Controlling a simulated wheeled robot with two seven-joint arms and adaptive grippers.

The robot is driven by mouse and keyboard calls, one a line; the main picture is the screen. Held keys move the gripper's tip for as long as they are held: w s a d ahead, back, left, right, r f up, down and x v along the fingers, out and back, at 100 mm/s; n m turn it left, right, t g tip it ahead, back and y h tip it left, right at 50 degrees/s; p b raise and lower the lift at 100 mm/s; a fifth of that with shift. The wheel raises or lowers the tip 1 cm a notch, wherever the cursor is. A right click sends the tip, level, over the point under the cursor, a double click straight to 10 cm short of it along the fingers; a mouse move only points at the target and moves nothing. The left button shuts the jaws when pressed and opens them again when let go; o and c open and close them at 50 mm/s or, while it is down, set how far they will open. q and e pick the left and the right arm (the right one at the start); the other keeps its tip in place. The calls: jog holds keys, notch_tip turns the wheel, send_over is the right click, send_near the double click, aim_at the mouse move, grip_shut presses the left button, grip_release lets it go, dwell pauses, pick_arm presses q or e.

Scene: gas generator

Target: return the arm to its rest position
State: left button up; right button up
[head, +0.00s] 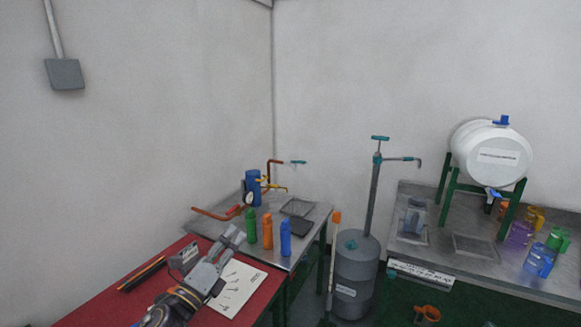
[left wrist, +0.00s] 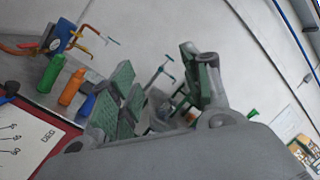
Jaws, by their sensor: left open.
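My left gripper (head: 229,243) is in the lower middle of the head view, above the red table (head: 110,296) and a white sheet with dark marks (head: 238,284). Its fingers point toward the metal bench. In the left wrist view the gripper (left wrist: 160,90) has its green-padded fingers spread apart, with nothing between them. My left arm comes in from the bottom of the head view. My right gripper is not in view.
Green (head: 251,226), orange (head: 267,231) and blue (head: 285,238) bottles stand on the metal bench close to the gripper. A grey drum with a pump (head: 357,272) stands right of them. A white tank (head: 490,153) sits on a green stand. Air above the benches is clear.

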pick_arm(q)
jog(key=s+a+f+n+g+y, duration=0.3)
jog(key=s+a+f+n+y, duration=0.15)
jog(key=f+n, duration=0.5)
jog(key=s+a+f+n+g+y, duration=0.35)
jog(key=f+n+y, duration=0.25)
jog(key=f+n, duration=0.35)
jog(key=s+d+f+n+g+h, duration=0.1)
jog(key=s+f+n+g, duration=0.35)
jog(key=s, duration=0.45)
jog(key=s+f+n+g+h, duration=0.1)
jog(key=s+f+n+g, duration=0.4)
jog(key=s, duration=0.4)
notch_tip(320, 180, down, 31)
jog(key=s+m+g+p, duration=0.1)
jog(key=s+p, duration=0.1)
jog(key=p, duration=0.1)
jog(key=s+a+f+p, duration=0.1)
jog(key=s+a+f, duration=0.1)
jog(key=s+f, duration=0.6)
jog(key=s+a+f+g+p, duration=0.1)
jog(key=s+a+f+p, duration=0.1)
jog(key=s+f, duration=0.7)
jog(key=shift+s, duration=2.8)
